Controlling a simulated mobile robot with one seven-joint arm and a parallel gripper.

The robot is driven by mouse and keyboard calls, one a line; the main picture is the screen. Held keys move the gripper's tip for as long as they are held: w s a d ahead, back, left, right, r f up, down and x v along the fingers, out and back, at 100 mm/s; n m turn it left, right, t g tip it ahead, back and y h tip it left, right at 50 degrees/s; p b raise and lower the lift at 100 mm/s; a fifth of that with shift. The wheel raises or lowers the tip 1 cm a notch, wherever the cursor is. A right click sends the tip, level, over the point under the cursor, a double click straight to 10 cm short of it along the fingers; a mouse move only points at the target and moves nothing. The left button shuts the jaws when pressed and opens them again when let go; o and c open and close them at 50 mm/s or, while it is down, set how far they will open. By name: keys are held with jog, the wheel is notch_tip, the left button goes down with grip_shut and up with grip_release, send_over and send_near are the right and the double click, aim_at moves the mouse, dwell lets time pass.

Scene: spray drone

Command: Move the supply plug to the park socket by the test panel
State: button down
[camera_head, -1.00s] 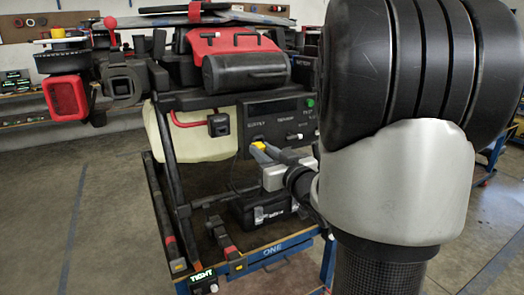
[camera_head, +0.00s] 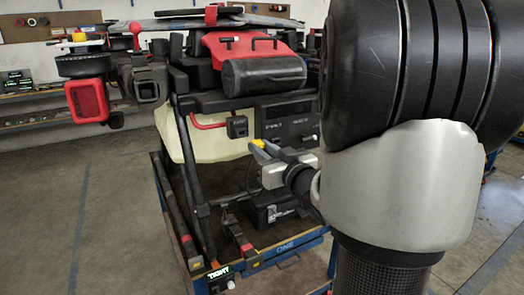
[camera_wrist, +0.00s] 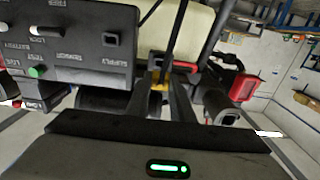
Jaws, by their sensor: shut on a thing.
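The supply plug (camera_wrist: 157,80) shows as a small yellow and dark piece between the fingers of my gripper (camera_wrist: 170,95) in the wrist view. My gripper is shut on it; the fingers hide most of it. In the head view, my gripper (camera_head: 262,148) holds the yellow-topped plug (camera_head: 257,143) in front of the drone, just below and left of the dark test panel (camera_head: 285,115). The same panel fills the upper left of the wrist view (camera_wrist: 75,50), with its labels inverted. I cannot make out the park socket for certain.
A black box (camera_head: 237,126) with a red hose sits left of the panel, before a pale tank (camera_head: 205,142). A dark case (camera_head: 270,209) lies on the blue-edged cart (camera_head: 285,258) below my gripper. A thin cable hangs nearby. Open floor lies left.

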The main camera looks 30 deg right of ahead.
jog(key=shift+w+a+b, duration=0.15)
jog(key=shift+w+b, duration=0.35)
jog(key=shift+w, duration=2.35)
jog(key=shift+w+b, duration=0.6)
jog(key=shift+w, duration=0.65)
jog(key=c, duration=1.5)
grip_release()
jog(key=shift+o, duration=0.2)
jog(key=shift+s, duration=0.1)
jog(key=s, duration=1.7)
jog(key=shift+s+d+b, duration=0.15)
jog(key=shift+d+b, duration=0.1)
jog(key=shift+b, duration=0.1)
jog(key=shift+r, duration=0.1)
